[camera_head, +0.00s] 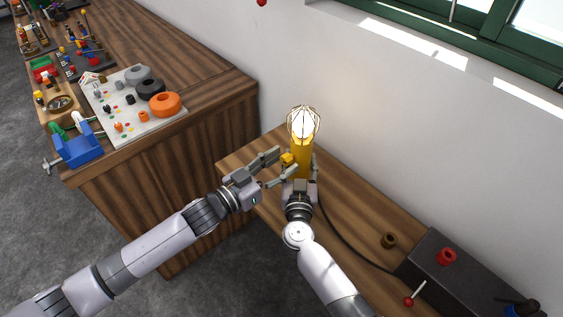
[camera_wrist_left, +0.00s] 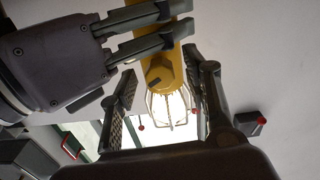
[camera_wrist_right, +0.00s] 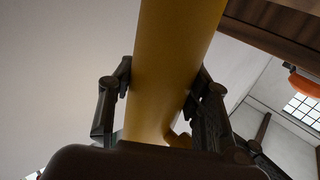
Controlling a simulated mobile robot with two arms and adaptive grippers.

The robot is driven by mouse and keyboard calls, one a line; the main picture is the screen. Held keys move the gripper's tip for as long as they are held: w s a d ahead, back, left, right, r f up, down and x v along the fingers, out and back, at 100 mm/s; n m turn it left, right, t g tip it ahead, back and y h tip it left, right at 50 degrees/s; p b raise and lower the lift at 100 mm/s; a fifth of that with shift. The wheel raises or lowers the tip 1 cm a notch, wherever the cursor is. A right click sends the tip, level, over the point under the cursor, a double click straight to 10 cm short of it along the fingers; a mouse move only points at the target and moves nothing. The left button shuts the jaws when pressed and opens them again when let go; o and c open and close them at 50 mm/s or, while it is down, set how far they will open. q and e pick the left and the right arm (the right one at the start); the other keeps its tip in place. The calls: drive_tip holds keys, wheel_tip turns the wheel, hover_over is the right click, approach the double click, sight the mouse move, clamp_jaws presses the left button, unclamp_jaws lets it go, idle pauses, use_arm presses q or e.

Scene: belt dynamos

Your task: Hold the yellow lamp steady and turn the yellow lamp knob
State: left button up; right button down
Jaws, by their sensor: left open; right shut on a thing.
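The yellow lamp (camera_head: 301,158) stands upright on the wooden bench, with a lit bulb in a wire cage at its top. It also shows in the left wrist view (camera_wrist_left: 150,32) and fills the middle of the right wrist view (camera_wrist_right: 172,60). The yellow lamp knob (camera_head: 287,159) sticks out from the lamp's left side and shows in the left wrist view (camera_wrist_left: 160,70). My right gripper (camera_head: 300,174) is shut around the lamp body below the cage. My left gripper (camera_head: 285,164) is open, its fingers apart on either side of the knob.
A dark box with a red knob (camera_head: 446,256) and a red-tipped lever (camera_head: 409,301) stands at the bench's right. A small brown ring (camera_head: 389,240) lies near it. A black cable runs from the lamp. A higher wooden counter (camera_head: 215,92) with a parts board is at left.

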use_arm(q)
drive_tip(key=shift+w+d, duration=0.2)
drive_tip(key=shift+c, duration=0.4)
clamp_jaws()
